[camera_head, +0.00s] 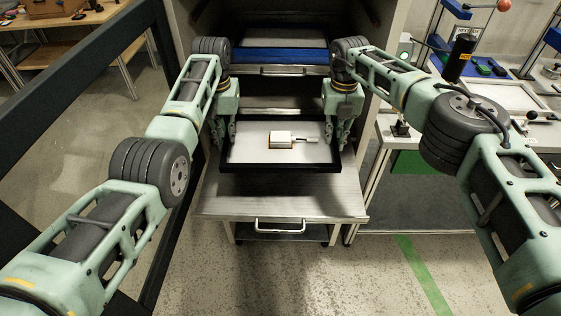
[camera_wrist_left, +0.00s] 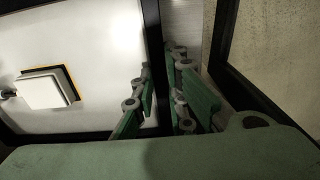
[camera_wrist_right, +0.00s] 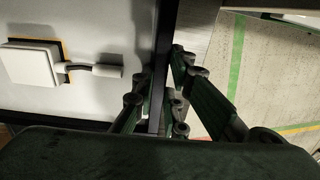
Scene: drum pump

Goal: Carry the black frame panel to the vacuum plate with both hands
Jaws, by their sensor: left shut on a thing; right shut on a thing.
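The black frame panel (camera_head: 300,166) has a pale grey sheet inside a black rim. It lies level at or just above a pulled-out metal drawer shelf (camera_head: 285,196) of a cabinet. A small white box with a short handle (camera_head: 281,139) rests on the sheet. My left gripper (camera_head: 222,143) is shut on the panel's left rim, and its fingers straddle the black bar in the left wrist view (camera_wrist_left: 163,95). My right gripper (camera_head: 338,142) is shut on the right rim, seen in the right wrist view (camera_wrist_right: 165,95). I cannot identify the vacuum plate with certainty.
Another drawer with a blue edge (camera_head: 275,55) is above in the cabinet. A workbench with a white-topped frame (camera_head: 510,98) and a black cylinder (camera_head: 460,56) stands at the right. A dark frame post (camera_head: 165,110) stands at the left. Open floor (camera_head: 290,270) lies in front.

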